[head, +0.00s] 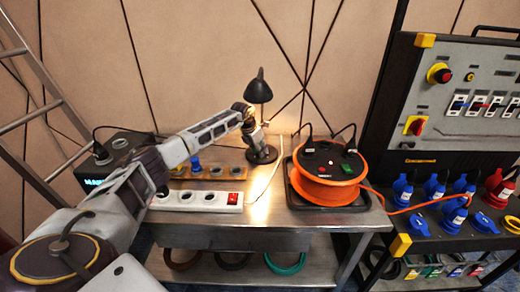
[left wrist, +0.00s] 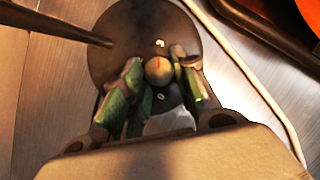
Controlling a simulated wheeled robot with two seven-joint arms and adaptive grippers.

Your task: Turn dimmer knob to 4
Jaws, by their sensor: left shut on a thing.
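The dimmer knob (left wrist: 158,70) is a small round brass-coloured knob with a red mark on its top, seen in the left wrist view. It sits over the dark round base of the desk lamp (head: 261,88). My left gripper (left wrist: 155,85) has its green-padded fingers on both sides of the knob and is shut on it. In the head view the left gripper (head: 256,138) is at the lamp base, and the knob is hidden there. No numbers of a scale can be read. My right gripper does not show.
A white power strip (head: 195,201) with a red switch lies in front on the metal table (head: 290,222). An orange cable reel (head: 328,172) stands right of the lamp. A pale cable (head: 270,180) runs between them. A dark control panel rack (head: 430,110) is farther right.

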